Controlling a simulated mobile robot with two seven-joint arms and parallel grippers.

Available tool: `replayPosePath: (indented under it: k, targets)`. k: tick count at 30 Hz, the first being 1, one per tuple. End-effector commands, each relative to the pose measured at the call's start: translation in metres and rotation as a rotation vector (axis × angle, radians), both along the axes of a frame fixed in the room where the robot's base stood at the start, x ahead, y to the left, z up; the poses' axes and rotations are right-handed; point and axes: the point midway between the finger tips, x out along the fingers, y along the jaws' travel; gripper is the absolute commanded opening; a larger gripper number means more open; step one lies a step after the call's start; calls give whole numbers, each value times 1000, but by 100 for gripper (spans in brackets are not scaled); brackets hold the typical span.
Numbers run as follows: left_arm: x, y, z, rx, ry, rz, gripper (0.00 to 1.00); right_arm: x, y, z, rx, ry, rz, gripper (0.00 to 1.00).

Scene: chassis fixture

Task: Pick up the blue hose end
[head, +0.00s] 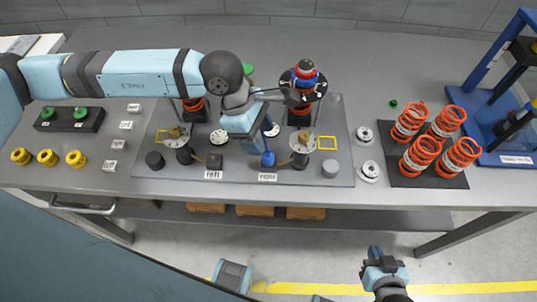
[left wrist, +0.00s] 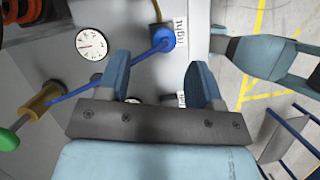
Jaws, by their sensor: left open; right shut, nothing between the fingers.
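The blue hose end (head: 268,158) is on the grey fixture plate (head: 145,172), by the label "right". It also shows in the left wrist view (left wrist: 163,38), where a thin blue hose runs from it toward a brass-coloured cylinder (left wrist: 42,100) at the left. My left gripper (head: 250,140) is open above the plate, left of the blue hose end in the head view. In the left wrist view the blue end lies beyond the gap between the fingers, apart from them. My right gripper (head: 376,252) is shut and empty, over the floor in front of the table.
Two tall spring assemblies stand at the plate's back; the right one (head: 303,85) is close to my left gripper. A black fitting (head: 214,160) sits by the "left" label. Orange springs (head: 420,155) stand on a dark mat at the right, beside a blue frame (head: 478,90).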

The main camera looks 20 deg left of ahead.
Motion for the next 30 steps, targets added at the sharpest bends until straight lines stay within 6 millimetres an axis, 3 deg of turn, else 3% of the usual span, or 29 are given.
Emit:
replayPosePath:
  k: [7, 15, 23, 24, 30]
  targets:
    - [-3, -8, -17, -1, 2, -1, 60, 0, -1, 3, -4, -1, 1, 0]
    - [-7, -22, -51, -1, 1, 1, 60, -1, -2, 8, -9, -8, 4, 0]
    - [-6, -24, -56, -2, 0, 0, 60, -2, -2, 6, -11, -5, 5, 0]
    - [-6, -23, -56, -2, 0, 0, 57, -2, -2, 6, -11, -5, 5, 0]
    - [-6, -23, -55, -2, 0, 0, 12, -2, -2, 6, -11, -5, 5, 0]
